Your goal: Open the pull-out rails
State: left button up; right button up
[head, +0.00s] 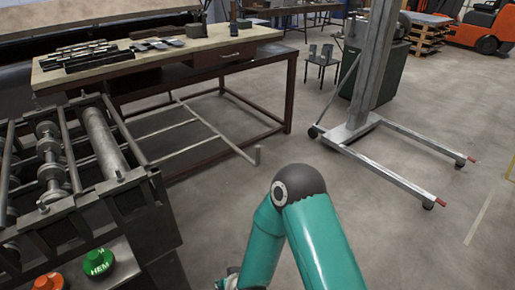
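Thin grey rails (165,132) reach out from the right side of the forming machine (72,180) at the left. They run to a slanted cross bar (215,129) with a short upright end piece. These look like the pull-out rails, and they appear extended; their inner ends are hidden by the machine. One teal arm of mine comes up from the bottom edge, bends at a dark elbow and runs back down. A small grey part at its lower end is cut off by the bottom edge. No gripper fingers show, and my other arm is not seen.
The machine has metal rollers (103,143), a green HEM button (98,263) and an orange button (49,282). A workbench (210,42) with dark metal parts stands behind. A wheeled lift stand (372,90) spreads its legs at the right. Floor between is clear.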

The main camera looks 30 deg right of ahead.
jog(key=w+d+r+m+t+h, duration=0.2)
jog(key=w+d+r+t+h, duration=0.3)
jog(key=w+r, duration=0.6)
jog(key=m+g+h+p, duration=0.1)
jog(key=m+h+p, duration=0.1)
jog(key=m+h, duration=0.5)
send_near(257, 151)
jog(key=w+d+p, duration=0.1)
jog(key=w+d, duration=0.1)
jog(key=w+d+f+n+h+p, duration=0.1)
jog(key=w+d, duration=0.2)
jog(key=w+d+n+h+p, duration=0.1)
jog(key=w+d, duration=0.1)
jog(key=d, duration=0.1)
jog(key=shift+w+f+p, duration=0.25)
jog(key=shift+p, duration=0.05)
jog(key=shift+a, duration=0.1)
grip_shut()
